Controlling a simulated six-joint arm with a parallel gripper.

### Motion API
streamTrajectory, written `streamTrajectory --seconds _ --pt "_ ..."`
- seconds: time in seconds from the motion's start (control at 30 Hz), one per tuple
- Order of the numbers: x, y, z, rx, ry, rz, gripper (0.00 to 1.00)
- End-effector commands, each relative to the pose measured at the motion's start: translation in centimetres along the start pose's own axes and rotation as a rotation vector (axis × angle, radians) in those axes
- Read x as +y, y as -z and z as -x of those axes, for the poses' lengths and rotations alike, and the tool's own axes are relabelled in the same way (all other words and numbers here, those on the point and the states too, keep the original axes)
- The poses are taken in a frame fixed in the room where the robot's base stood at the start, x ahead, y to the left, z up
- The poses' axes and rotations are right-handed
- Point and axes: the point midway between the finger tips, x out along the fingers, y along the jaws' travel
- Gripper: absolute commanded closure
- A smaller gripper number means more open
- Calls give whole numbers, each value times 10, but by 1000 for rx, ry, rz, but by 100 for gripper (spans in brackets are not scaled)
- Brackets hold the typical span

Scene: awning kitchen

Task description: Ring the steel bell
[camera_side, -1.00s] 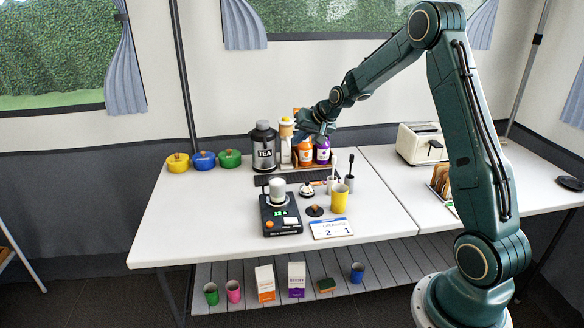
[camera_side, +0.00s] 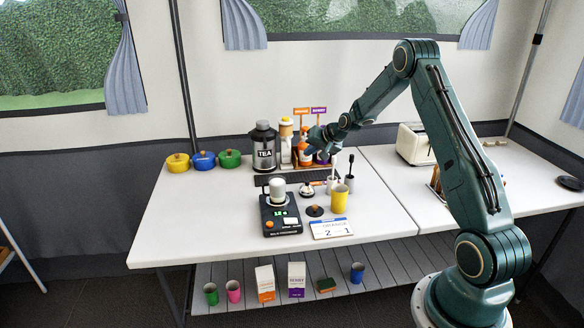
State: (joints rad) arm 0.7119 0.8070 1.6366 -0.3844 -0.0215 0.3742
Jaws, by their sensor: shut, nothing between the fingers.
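The small steel bell (camera_side: 306,190) stands on the white table, just right of the scale with a white cup-like object on it. It is small in this view, with a dark base. My gripper (camera_side: 311,151) is above and behind the bell, apart from it, in front of the orange and purple bottles. Its fingers are shut and hold nothing. It partly hides the bottles.
A black scale (camera_side: 281,226) stands left of the bell. A yellow cup (camera_side: 340,199), a dark lid with an orange knob (camera_side: 314,211) and a calendar card (camera_side: 332,229) are close by. A tea canister (camera_side: 264,150) and bottles (camera_side: 304,153) stand behind.

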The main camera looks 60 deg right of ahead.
Motion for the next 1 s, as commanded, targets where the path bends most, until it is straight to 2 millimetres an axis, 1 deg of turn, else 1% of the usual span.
streamTrajectory --seconds 0.17,0.37,1.0 --pt "1 -1 -2 -1 0 0 100" --pt "6 -6 -8 -1 -1 0 100" --pt "37 -38 -51 -2 -1 -1 100"
